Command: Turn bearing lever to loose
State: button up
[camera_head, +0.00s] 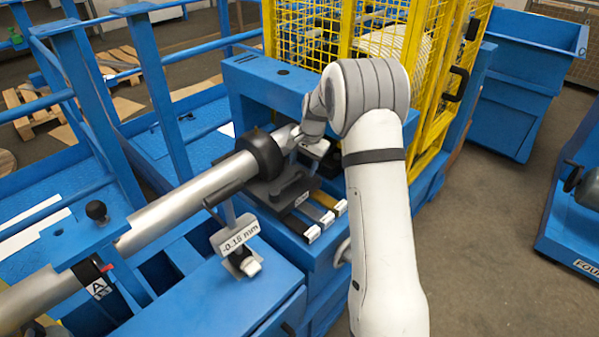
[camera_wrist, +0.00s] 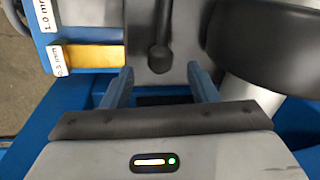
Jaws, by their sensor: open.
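A black lever (camera_wrist: 161,30) with a rounded end lies on a dark grey block in the wrist view; I take it to be the bearing lever. My gripper (camera_wrist: 160,76) is open, with one blue finger to each side of the lever's line. The rounded lever end is just beyond the fingertips, and I see no contact. In the head view my gripper (camera_head: 301,146) is above the dark bearing block (camera_head: 283,187), beside the black collar (camera_head: 262,153) on the silver shaft (camera_head: 190,203). My wrist hides part of the block there, and no lever marking is readable.
Coloured shims (camera_head: 322,214) lie beside the block; wrist view labels read 1.0 mm and 0.5 mm (camera_wrist: 95,57). A gauge sign (camera_head: 238,233) reads -0.18 mm. A yellow cage (camera_head: 310,35) stands behind.

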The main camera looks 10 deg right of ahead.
aim_at(301, 171)
jog(key=shift+w+a+f, duration=0.1)
jog(key=shift+a+f, duration=0.05)
jog(key=shift+f, duration=0.75)
jog(key=shift+w+a+f, duration=0.1)
jog(key=shift+f, duration=0.75)
